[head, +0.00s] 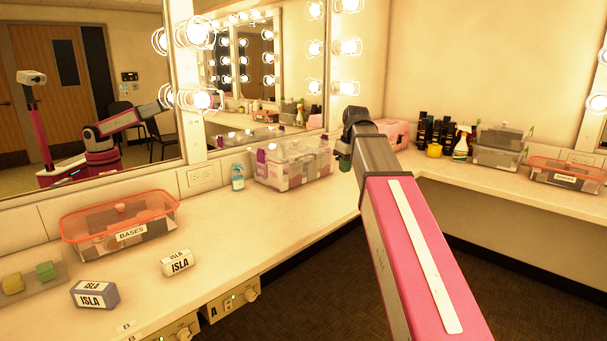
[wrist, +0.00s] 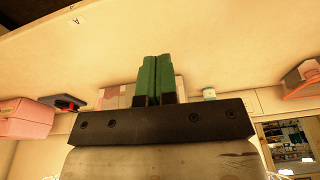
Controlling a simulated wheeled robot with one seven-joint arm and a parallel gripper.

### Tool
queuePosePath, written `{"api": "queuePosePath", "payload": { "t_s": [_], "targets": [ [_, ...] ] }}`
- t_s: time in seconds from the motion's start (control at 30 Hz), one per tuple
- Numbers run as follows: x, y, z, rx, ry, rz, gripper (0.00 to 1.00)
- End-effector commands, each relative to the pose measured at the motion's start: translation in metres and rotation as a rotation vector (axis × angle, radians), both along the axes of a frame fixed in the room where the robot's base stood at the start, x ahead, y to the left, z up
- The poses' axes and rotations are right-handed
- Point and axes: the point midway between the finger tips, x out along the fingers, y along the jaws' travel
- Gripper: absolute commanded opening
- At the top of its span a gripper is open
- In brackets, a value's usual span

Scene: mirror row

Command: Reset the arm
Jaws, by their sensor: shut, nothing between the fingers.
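My pink arm reaches forward over the floor gap beside the left counter in the head view. My gripper (head: 344,162) is at its far end, partly hidden by the dark wrist, with a little green showing beside the clear storage box (head: 290,178). In the wrist view my gripper (wrist: 155,80) shows two green fingers pressed together, with nothing between them. The wrist picture looks upside down, with the pale counter (wrist: 200,40) above the fingers. I cannot tell the exact gap from fingers to box.
The left counter (head: 225,225) holds a BASES bin (head: 95,240), two ISLA blocks, a grey one (head: 94,294) and a white one (head: 178,263), and a small blue bottle (head: 238,178). The right counter (head: 450,163) carries a spray bottle (head: 461,144) and bins. Mirrors with bulbs line the wall.

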Motion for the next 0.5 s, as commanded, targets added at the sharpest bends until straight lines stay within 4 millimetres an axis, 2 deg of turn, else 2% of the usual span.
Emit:
{"api": "queuePosePath", "payload": {
  "t_s": [0.27,0.37,0.5],
  "targets": [
    [-0.008,-0.005,-0.053,-0.003,0.025,-0.078,0.00],
    [-0.014,-0.008,-0.081,-0.005,0.037,-0.122,0.00],
    [-0.027,-0.013,-0.132,-0.011,0.060,-0.202,0.00]
  ]
}}
